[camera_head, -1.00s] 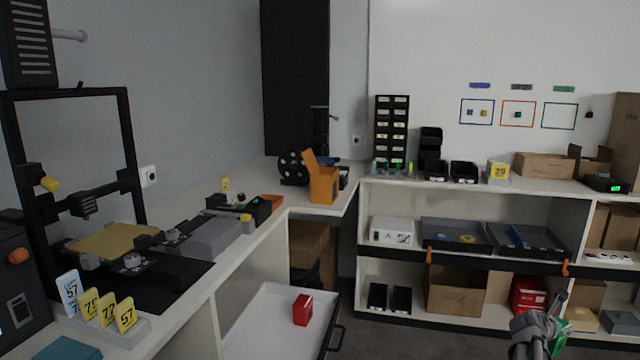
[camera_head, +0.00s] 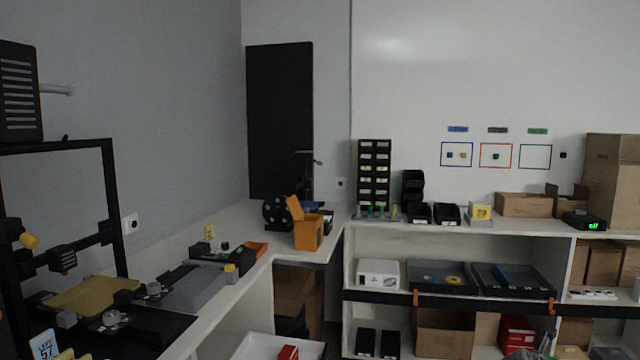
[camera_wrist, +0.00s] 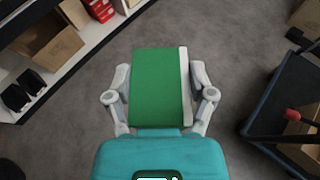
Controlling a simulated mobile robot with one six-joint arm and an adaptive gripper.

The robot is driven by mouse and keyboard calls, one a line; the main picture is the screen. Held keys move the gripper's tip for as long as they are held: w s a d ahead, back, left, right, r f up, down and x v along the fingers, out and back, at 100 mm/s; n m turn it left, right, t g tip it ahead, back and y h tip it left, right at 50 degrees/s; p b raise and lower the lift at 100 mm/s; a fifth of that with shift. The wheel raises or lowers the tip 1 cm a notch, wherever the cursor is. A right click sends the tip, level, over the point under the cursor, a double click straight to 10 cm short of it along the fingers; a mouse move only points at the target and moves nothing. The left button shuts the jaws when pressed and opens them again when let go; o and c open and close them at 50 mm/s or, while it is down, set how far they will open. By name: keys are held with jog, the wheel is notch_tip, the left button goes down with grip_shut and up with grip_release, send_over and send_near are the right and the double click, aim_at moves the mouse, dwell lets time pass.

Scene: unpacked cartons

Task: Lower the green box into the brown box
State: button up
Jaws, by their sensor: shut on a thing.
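In the wrist view the green box (camera_wrist: 155,85), with a white strip along its right side, sits between the two grey fingers of my gripper (camera_wrist: 158,78). The fingers press on its left and right sides, and grey floor shows beyond it. An open brown box (camera_wrist: 50,45) stands on the low shelf at upper left, apart from the green box. An open brown box on the low shelf also shows in the head view (camera_head: 444,338). Another brown carton (camera_wrist: 298,150) shows partly at the right edge. I cannot tell which one the task means.
A dark cart or tray (camera_wrist: 285,95) with a red knob stands at the right of the wrist view. Red boxes (camera_wrist: 98,8) and black bins (camera_wrist: 22,92) share the low shelf. Bare floor (camera_wrist: 95,75) lies between shelf and cart.

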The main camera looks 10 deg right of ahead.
notch_tip(320, 180, up, 43)
jog(key=p, duration=4.2)
